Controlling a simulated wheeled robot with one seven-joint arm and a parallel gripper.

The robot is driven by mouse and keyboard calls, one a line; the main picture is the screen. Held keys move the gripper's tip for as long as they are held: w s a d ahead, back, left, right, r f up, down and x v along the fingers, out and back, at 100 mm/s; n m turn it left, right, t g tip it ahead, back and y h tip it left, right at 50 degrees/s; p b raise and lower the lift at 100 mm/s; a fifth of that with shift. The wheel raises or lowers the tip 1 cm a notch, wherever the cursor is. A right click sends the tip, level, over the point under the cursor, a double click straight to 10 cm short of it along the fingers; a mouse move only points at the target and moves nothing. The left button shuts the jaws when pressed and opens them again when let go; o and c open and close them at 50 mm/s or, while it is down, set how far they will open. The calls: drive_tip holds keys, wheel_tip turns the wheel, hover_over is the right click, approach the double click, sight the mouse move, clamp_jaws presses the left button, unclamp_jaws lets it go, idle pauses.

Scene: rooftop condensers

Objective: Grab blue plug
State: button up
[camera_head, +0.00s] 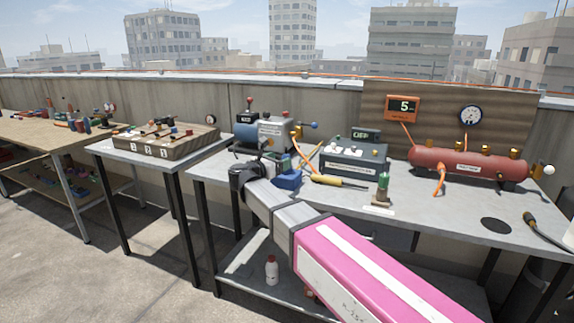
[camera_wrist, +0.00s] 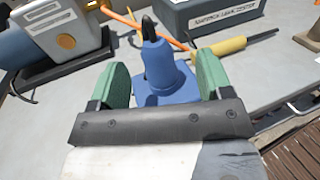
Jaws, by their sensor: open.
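The blue plug (camera_wrist: 160,62) stands on the grey bench in the wrist view, with a narrow upper part and a wider blue base. A dark strip runs up its upper part. My gripper (camera_wrist: 164,78) has two green fingers, spread apart, one on each side of the plug. A gap shows between the plug and each finger, and whether either touches it cannot be told. In the head view a blue piece (camera_head: 288,180) shows just right of my dark wrist, which hides part of that area.
A grey labelled box (camera_head: 353,158) and a yellow-handled tool (camera_head: 338,181) lie right of the plug. A blue-and-grey machine (camera_head: 262,134) stands behind, with an orange hose nearby. A red tank (camera_head: 468,163) and a small green-topped item (camera_head: 383,187) are farther right.

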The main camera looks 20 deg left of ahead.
sight(287, 156)
drive_tip(key=shift+a+f+x, duration=0.15)
drive_tip(key=shift+x, duration=1.2)
drive_tip(key=shift+a+f+x, duration=0.1)
drive_tip(key=shift+f+x, duration=0.05)
drive_tip(key=shift+x, duration=1.2)
drive_tip(key=shift+w, duration=0.1)
drive_tip(key=c, duration=1)
drive_tip(key=shift+r, duration=0.1)
drive_tip(key=shift+c, duration=0.2)
